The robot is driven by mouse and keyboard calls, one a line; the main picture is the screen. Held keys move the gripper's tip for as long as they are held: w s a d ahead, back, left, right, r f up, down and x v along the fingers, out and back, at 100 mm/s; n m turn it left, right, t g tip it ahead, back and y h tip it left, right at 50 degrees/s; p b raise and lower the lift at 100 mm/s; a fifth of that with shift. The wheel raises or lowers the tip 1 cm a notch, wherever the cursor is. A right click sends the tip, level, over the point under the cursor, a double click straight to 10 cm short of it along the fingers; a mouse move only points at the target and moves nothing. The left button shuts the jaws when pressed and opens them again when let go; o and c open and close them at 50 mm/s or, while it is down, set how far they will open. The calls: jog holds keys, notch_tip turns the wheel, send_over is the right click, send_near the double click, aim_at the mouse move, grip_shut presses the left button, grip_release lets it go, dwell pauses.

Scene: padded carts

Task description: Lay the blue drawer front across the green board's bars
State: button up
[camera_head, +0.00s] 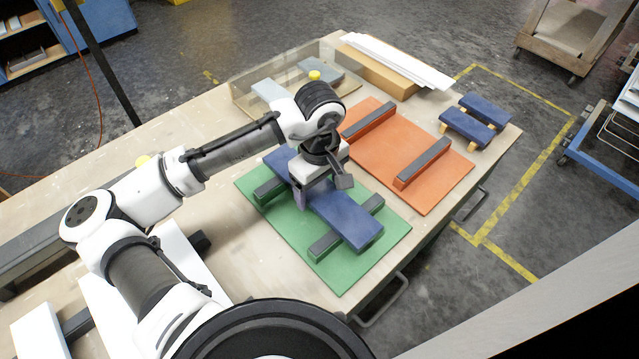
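The blue drawer front (347,219) is a long, dark blue panel. It lies over the two dark bars of the green board (345,274), running from upper left to lower right. The near bar (326,245) sticks out on both sides of it. The far bar (268,190) shows only at its left end. My gripper (321,189) points down over the drawer front's middle, with a finger towards each long side. The hand hides part of the panel, and I cannot tell whether the fingers press on it. Any small gap between panel and bars is too small to tell.
Behind stands an orange board (385,150) with two dark bars. Blue padded pieces (467,128) sit at the table's right corner. A clear-walled tray (262,104) and a stack of white strips (395,60) are at the back. White panels (120,310) lie at the lower left.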

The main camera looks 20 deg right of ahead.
aim_at(320, 191)
jog(key=shift+o, duration=0.6)
jog(key=shift+r, duration=0.1)
notch_tip(320, 191, up, 12)
jog(key=b, duration=0.1)
dwell(0.4)
